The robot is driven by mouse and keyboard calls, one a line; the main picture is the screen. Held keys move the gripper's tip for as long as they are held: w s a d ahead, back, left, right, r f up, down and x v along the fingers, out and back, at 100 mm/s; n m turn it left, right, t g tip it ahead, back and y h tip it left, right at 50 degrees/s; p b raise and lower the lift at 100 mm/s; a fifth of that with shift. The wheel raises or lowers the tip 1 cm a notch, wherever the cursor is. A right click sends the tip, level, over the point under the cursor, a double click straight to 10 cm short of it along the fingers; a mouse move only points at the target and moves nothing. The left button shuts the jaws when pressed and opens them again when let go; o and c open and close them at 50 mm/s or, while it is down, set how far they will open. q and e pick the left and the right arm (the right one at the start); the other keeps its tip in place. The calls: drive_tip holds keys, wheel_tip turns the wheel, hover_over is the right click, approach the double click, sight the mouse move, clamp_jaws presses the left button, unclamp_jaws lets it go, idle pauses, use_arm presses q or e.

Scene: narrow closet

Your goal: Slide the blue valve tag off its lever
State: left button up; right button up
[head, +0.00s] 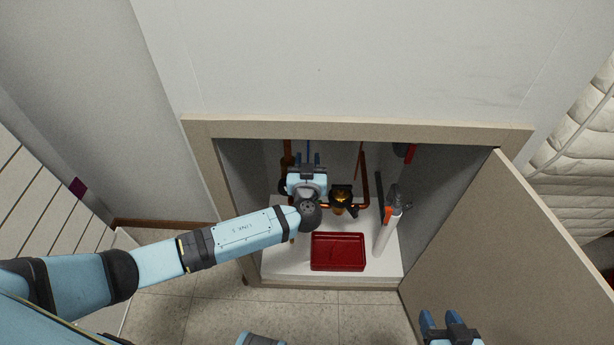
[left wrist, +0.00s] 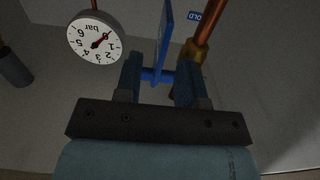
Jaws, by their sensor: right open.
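The blue valve tag (left wrist: 164,38) is a thin upright blue plate in the left wrist view, with a short blue crossbar low on it. My left gripper (left wrist: 157,76) has one finger on each side, and the crossbar reaches from finger to finger, so it is shut on the tag. In the head view my left gripper (head: 307,166) is inside the cabinet, with a thin strip of the blue tag (head: 308,148) beyond it. I cannot make out the lever or whether the tag is still on it. My right gripper (head: 444,322) is open and empty outside the cabinet.
A pressure gauge (left wrist: 97,38) and a copper pipe (left wrist: 208,28) with a blue label flank the tag. A brass valve (head: 342,194), a red tray (head: 338,252) and a white cylinder (head: 385,236) stand right of my arm. The cabinet door (head: 490,250) is open at right.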

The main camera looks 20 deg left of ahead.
sight(308, 156)
use_arm(q)
drive_tip(key=shift+x, duration=2.05)
drive_tip(key=shift+c, duration=0.2)
clamp_jaws()
